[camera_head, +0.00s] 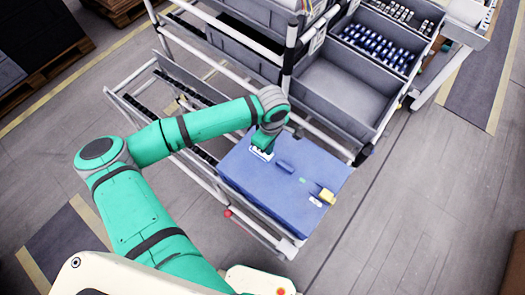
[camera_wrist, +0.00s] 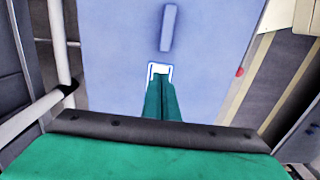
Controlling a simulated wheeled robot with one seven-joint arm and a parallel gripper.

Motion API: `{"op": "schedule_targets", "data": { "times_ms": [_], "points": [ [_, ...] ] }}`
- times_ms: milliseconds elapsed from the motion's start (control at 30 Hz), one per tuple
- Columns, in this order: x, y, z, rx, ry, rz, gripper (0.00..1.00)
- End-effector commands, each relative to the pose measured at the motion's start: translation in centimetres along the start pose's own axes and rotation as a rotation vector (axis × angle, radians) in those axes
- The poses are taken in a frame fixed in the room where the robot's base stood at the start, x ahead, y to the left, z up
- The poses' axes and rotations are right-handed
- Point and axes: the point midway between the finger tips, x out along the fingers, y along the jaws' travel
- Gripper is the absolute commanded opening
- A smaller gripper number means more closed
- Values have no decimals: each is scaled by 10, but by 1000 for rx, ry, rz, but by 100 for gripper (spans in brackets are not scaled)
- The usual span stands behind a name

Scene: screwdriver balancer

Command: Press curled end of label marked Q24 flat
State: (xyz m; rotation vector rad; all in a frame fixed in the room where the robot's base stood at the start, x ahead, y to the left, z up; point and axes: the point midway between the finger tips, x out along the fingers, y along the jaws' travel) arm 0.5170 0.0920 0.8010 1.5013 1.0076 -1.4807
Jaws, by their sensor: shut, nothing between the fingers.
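A white label with a blue border (camera_head: 259,154) lies on the blue box top (camera_head: 262,192). In the wrist view the label (camera_wrist: 159,68) shows just beyond my fingertips, which cover its near part. No marking can be read on it, and I cannot tell whether an end is curled. My gripper (camera_head: 262,146) points down at the label with its green fingers together and empty. The shut fingers also show in the wrist view (camera_wrist: 160,82). I cannot tell whether the tips touch the label.
A raised blue bar (camera_head: 285,167) lies just past the label. A yellow block (camera_head: 327,196), a white tag (camera_head: 315,202) and a small green piece (camera_head: 301,180) are at the right of the box top. Cart rails and grey bins (camera_head: 342,92) stand behind.

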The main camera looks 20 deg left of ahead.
Motion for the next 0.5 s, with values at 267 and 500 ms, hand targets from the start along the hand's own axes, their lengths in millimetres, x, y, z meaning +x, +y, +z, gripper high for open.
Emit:
{"op": "schedule_targets", "data": {
  "times_ms": [267, 500],
  "points": [
    [-21, 0, 9, 2, 2, 1, 0],
    [-40, 0, 18, 3, 3, 1, 0]
  ]
}}
